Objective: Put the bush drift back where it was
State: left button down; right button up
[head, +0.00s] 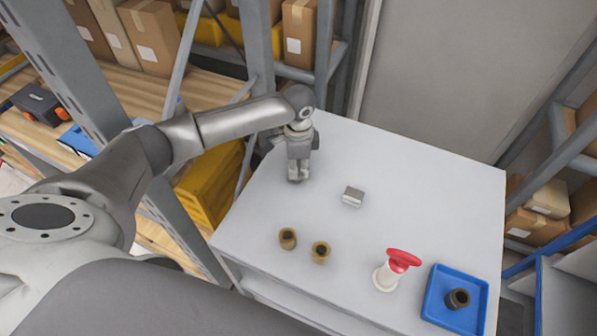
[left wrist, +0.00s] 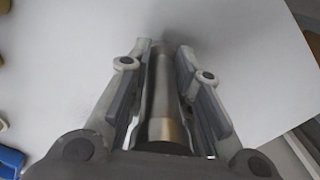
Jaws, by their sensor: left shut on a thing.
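The bush drift (left wrist: 166,100) shows in the left wrist view as a long metal cylinder with a brass-coloured band near my palm. My left gripper (left wrist: 163,58) is shut on it, with a finger along each side. In the head view my left gripper (head: 298,172) points down at the far left part of the white table (head: 420,180). There it hides most or all of the drift. I cannot tell whether the drift's far end touches the table. My right gripper is not in view.
A small grey metal block (head: 353,196) lies right of my gripper. Two brass bushes (head: 288,238) (head: 321,252) stand near the front edge. A red-topped white tool (head: 397,268) and a blue tray (head: 436,305) holding a dark bush (head: 457,299) are at front right. Shelving (head: 258,45) stands close behind.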

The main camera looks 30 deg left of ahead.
pick_arm(q)
jog(key=shift+f, duration=0.2)
jog(key=c, duration=1.3)
grip_release()
